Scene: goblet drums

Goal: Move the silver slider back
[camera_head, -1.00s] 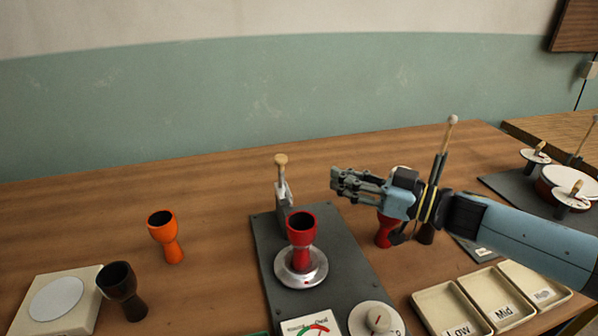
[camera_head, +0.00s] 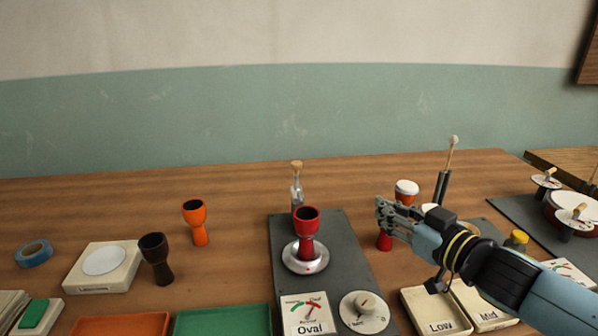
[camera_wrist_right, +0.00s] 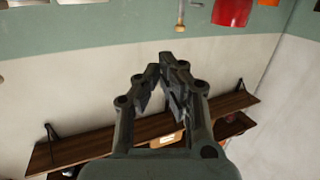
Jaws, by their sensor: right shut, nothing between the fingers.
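A dark grey base plate (camera_head: 348,268) lies on the bench. At its back end stands a silver upright piece (camera_head: 297,193) with a wooden knob on top. In front of it a round silver stand (camera_head: 293,261) holds an upright red goblet drum (camera_head: 307,230). I cannot tell which silver part is the slider. My right gripper (camera_head: 382,212) is to the right of the plate, shut and empty, apart from the silver parts. It also shows in the right wrist view (camera_wrist_right: 167,62), pointing towards the wall. My left gripper is out of view.
An orange goblet (camera_head: 195,220) and a black goblet (camera_head: 156,258) stand left. Behind my right gripper are another red goblet (camera_head: 384,241) and an orange-and-white drum (camera_head: 406,188). Labelled trays, Low (camera_head: 436,310) and Mid, lie at front right. Bench between the orange goblet and plate is clear.

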